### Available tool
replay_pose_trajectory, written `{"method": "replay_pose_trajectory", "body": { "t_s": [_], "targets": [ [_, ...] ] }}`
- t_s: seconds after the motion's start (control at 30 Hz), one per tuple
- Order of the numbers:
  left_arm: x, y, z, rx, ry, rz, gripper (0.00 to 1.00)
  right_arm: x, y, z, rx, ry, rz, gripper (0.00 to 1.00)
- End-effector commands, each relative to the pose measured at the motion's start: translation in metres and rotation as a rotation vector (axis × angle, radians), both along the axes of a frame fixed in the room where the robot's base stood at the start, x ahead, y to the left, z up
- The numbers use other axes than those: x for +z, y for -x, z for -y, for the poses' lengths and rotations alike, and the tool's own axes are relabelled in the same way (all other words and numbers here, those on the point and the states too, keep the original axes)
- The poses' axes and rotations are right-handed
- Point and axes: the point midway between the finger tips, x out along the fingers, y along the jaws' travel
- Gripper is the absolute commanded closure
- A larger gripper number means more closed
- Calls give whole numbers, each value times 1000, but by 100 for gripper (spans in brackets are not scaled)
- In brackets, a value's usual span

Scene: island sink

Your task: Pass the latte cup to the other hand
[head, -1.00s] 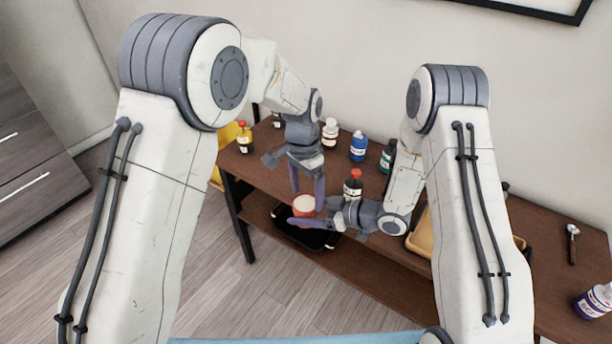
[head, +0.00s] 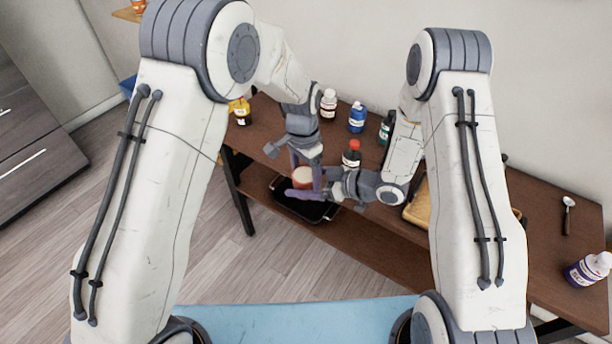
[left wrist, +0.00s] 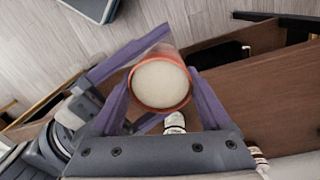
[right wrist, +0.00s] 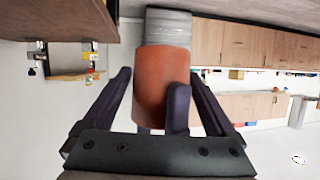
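The latte cup (head: 305,177) is orange-brown with a pale round top. It is held in the air in front of the dark wooden table. My left gripper (head: 306,172) comes from above, and its purple fingers press on opposite sides of the cup (left wrist: 160,85) in the left wrist view. My right gripper (head: 318,183) comes from the right, with its fingers on either side of the same cup. In the right wrist view the cup (right wrist: 155,85) stands between the right fingers, with narrow gaps appearing on both sides. One left finger crosses in front of the cup there.
The dark wooden table (head: 250,150) holds several bottles, including a blue one (head: 357,117) and a red-capped one (head: 351,154). A black tray (head: 300,205) lies on the lower shelf below the cup. A spoon (head: 567,216) and a purple-labelled bottle (head: 588,268) are at the right.

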Motion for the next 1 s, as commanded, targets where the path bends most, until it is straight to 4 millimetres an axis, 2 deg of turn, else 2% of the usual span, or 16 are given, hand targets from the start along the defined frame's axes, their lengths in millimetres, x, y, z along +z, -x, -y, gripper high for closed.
{"method": "replay_pose_trajectory", "body": {
  "t_s": [0.23, 0.37, 0.8, 1.0],
  "targets": [
    [0, 0, 0, 0, 0, 1, 92, 0, 0, 1, 0, 1, 0, 0],
    [0, -1, 0, 0, 0, 2, 92, 4, 3, 8, -2, 0, 0, 0],
    [0, -1, -1, 0, 0, 2, 92, 37, 37, 81, -5, 1, 1, 0],
    [0, -1, 0, 0, 0, 2, 92, 44, 46, 98, -2, 3, 1, 0]
  ]
}}
